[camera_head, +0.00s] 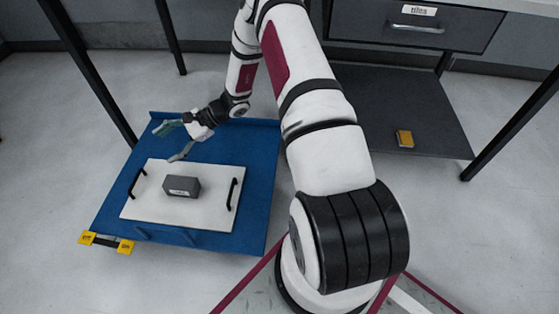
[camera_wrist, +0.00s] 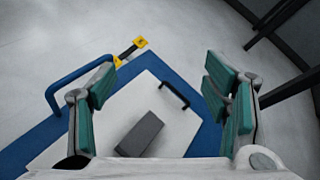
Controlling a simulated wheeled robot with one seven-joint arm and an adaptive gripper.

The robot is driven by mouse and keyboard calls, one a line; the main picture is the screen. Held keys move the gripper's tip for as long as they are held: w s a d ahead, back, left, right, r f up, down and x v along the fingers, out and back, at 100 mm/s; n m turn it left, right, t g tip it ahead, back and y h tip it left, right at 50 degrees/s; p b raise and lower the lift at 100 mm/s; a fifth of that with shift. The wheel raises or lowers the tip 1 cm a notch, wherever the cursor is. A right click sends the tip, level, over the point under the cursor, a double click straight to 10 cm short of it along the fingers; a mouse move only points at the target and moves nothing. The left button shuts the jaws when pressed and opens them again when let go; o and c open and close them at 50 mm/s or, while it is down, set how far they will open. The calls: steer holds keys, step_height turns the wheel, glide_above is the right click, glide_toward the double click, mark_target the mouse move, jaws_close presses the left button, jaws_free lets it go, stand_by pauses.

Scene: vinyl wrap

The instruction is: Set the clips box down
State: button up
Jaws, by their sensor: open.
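The clips box, a small dark grey box (camera_head: 182,186) with a pale label, lies on a white tray (camera_head: 215,214) with black handles. The box also shows in the wrist view (camera_wrist: 140,134), low and between the fingers. My gripper (camera_head: 174,141) is open, with its green-padded fingers spread wide. It is apart from the box, behind it in the head view. In the wrist view my gripper (camera_wrist: 160,100) holds nothing between its fingers. The label's text is too small to read.
The white tray rests on a blue platform (camera_head: 258,190) with raised edges and yellow tags (camera_head: 125,246) at its front left corner. A drawer (camera_head: 415,30) marked "tiles" is above. Black posts flank the platform.

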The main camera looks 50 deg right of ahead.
steer(key=s+a+r+n+g+h, duration=0.1)
steer(key=s+a+r+n+g, duration=0.2)
steer(key=s+r, duration=0.5)
steer(key=s+a+r+n+g+h, duration=0.25)
steer(key=s+r+n, duration=0.25)
steer(key=r, duration=0.5)
steer(key=s+a+r+n+g+h, duration=0.1)
steer(key=s+a+r+n+g, duration=0.2)
steer(key=s+r, duration=0.45)
steer(key=s+d+r+n+t+h, duration=0.1)
steer(key=s+d+r+n+h, duration=0.1)
steer(key=s, duration=0.6)
steer(key=s+d+r+n+h, duration=0.2)
steer(key=s+d+h, duration=0.1)
steer(key=s, duration=0.5)
steer(key=s+d+r+n+t+h, duration=0.1)
steer(key=s+d+r+n+h, duration=0.1)
steer(key=s, duration=0.7)
steer(key=shift+d+n+t, duration=0.3)
steer(key=shift+n+t, duration=0.05)
steer(key=shift+n, duration=0.25)
steer(key=shift+h, duration=0.25)
step_height(320, 180, up, 36)
steer(key=t+p, duration=0.4)
steer(key=p, duration=3)
steer(key=shift+d, duration=0.15)
